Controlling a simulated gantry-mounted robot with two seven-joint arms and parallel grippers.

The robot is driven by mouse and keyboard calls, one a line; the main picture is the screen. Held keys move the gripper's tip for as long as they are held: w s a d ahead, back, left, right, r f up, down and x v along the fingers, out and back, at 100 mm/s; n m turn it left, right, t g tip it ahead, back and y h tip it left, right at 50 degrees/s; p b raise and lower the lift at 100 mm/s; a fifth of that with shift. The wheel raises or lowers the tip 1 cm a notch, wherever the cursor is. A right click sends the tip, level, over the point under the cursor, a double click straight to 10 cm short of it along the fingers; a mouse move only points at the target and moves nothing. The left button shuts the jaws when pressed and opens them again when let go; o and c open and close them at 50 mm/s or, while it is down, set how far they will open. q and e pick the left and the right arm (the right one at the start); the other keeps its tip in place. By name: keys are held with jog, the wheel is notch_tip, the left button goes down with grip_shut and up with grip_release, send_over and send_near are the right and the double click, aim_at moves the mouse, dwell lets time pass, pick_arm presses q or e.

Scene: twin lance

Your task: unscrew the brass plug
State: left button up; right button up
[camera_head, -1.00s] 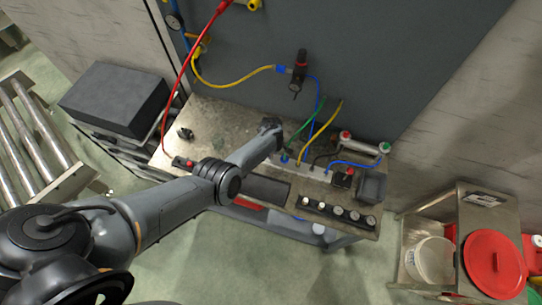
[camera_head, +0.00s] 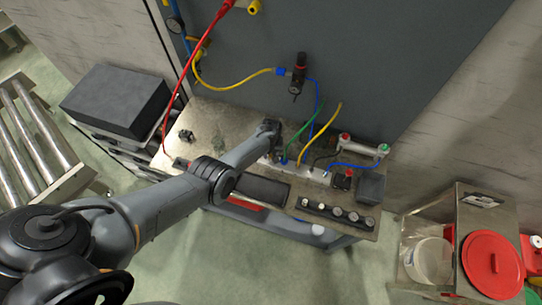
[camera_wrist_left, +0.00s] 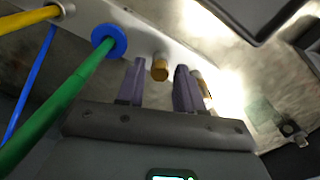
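My left gripper (camera_wrist_left: 160,72) has its two purple-grey fingers apart in the left wrist view. A brass plug (camera_wrist_left: 159,69) on the pale manifold bar (camera_wrist_left: 222,100) shows in the gap between the fingers. I see space on both sides of it; whether the fingertips reach its depth I cannot tell. A second brass piece (camera_wrist_left: 203,83) is partly hidden behind the right finger. In the head view the left gripper (camera_head: 271,130) is over the bench at the manifold's left end, and hides the plug. My right gripper is not in view.
A green hose in a blue fitting (camera_wrist_left: 108,41) stands close left of the fingers, with blue and yellow hoses beyond. The metal bench (camera_head: 225,120) also holds a row of dark knobs (camera_head: 337,211) and a grey bin (camera_head: 371,187). The wall panel (camera_head: 390,70) rises behind.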

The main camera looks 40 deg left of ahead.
pick_arm(q)
jog(key=m, duration=0.6)
jog(key=shift+a, duration=0.2)
jog(key=m, duration=0.3)
jog(key=shift+f, duration=0.1)
jog(key=m+b, duration=0.1)
jog(key=m, duration=0.4)
jog(key=shift+a, duration=0.1)
jog(key=m, duration=0.3)
jog(key=shift+m+b, duration=0.3)
jog(key=shift+m, duration=0.1)
jog(key=shift+c, duration=0.3)
